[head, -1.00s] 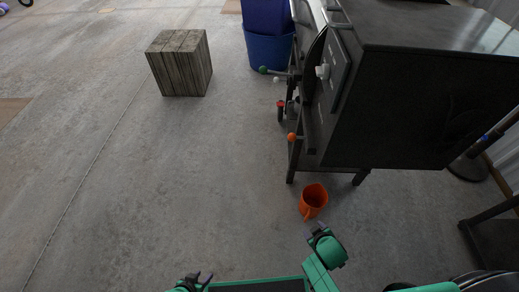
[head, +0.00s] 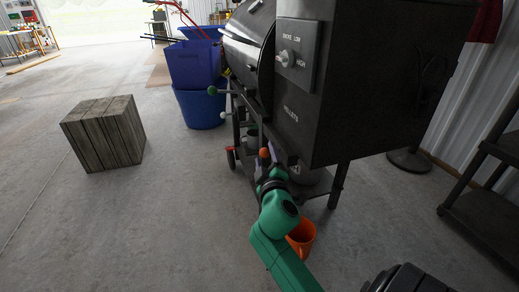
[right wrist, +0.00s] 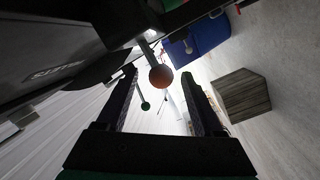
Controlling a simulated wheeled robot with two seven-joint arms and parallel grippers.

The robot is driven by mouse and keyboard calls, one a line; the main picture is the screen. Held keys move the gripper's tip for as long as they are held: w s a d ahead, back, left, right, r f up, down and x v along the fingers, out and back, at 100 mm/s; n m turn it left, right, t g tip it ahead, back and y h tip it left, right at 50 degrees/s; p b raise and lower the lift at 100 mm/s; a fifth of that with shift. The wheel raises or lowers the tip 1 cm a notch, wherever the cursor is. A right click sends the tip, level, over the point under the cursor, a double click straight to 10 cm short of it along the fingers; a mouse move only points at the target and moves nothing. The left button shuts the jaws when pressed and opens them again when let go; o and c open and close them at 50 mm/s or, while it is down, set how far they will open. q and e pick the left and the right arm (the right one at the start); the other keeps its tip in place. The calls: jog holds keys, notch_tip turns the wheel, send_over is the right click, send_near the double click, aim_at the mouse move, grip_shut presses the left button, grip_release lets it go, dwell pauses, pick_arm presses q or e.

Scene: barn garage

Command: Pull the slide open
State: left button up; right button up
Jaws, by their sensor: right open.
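A black pellet grill (head: 375,95) stands at the right in the head view. Small ball-ended rods stick out from its side: one with an orange ball (head: 264,153), one green (head: 213,91) and one white (head: 223,115). I cannot tell for sure which is the slide. My right gripper (head: 265,165) is open just at the orange ball. In the right wrist view the orange ball (right wrist: 161,77) shows between the spread fingertips, with its rod running up to the grill; contact cannot be told. The green ball (right wrist: 145,106) shows beyond. My left gripper is out of view.
Blue bins (head: 200,108) stand behind the grill's far end. A wooden block (head: 105,133) is at the left. A dark shelf (head: 480,205) is at the right.

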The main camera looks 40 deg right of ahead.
jog(key=x, duration=0.5)
jog(key=shift+w, duration=0.1)
grip_shut()
jog(key=shift+a+f, duration=0.1)
dwell(1.1)
